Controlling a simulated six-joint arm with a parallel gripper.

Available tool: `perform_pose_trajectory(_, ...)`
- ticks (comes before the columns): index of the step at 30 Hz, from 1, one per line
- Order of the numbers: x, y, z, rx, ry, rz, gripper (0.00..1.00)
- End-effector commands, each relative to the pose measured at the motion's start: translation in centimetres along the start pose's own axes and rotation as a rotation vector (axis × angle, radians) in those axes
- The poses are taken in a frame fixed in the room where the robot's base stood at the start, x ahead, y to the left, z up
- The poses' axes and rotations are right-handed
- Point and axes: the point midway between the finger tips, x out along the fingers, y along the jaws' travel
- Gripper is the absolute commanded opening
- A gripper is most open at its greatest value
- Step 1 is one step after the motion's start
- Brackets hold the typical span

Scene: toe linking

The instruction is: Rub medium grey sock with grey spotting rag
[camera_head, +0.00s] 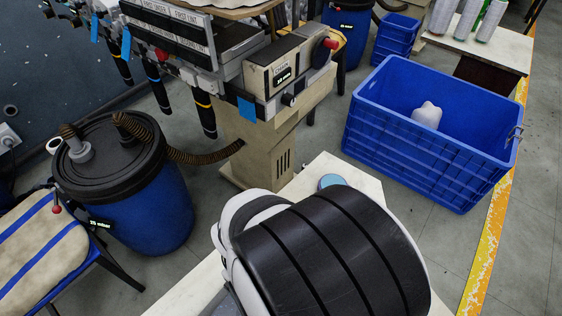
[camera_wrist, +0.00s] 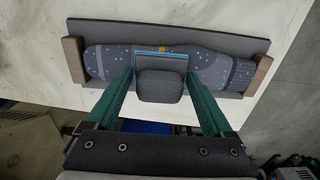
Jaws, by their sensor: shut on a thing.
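The medium grey sock (camera_wrist: 226,70), speckled with light dots, lies flat across a dark grey board in the wrist view. My gripper (camera_wrist: 161,74) has two green fingers over the middle of the sock. It is shut on the dark grey rag (camera_wrist: 160,88), a rounded pad between the fingers. The rag overlaps the near edge of the sock and board in this view; I cannot tell whether it touches the sock. In the head view my own arm hides the gripper, sock and rag.
The board (camera_wrist: 170,30) has brown end blocks (camera_wrist: 75,60) and (camera_wrist: 258,75) at both sides. It lies on a pale table (camera_wrist: 290,15). In the head view are a blue crate (camera_head: 400,140), a blue drum (camera_head: 140,210) and a beige machine (camera_head: 260,130). A blue disc (camera_head: 332,180) is on the table.

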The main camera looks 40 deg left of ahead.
Motion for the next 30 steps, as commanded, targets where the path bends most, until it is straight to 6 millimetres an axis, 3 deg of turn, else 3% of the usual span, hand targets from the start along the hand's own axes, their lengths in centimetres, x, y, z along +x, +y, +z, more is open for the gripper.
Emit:
perform_pose_trajectory(6, -0.2, 1.3, 0.0, 0.001, 0.002, 0.001, 0.0)
perform_pose_trajectory(23, -0.1, -1.9, 0.0, -0.001, 0.0, 0.0, 0.0)
perform_pose_trajectory(30, 0.1, -0.7, -0.1, 0.002, 0.002, 0.001, 0.0)
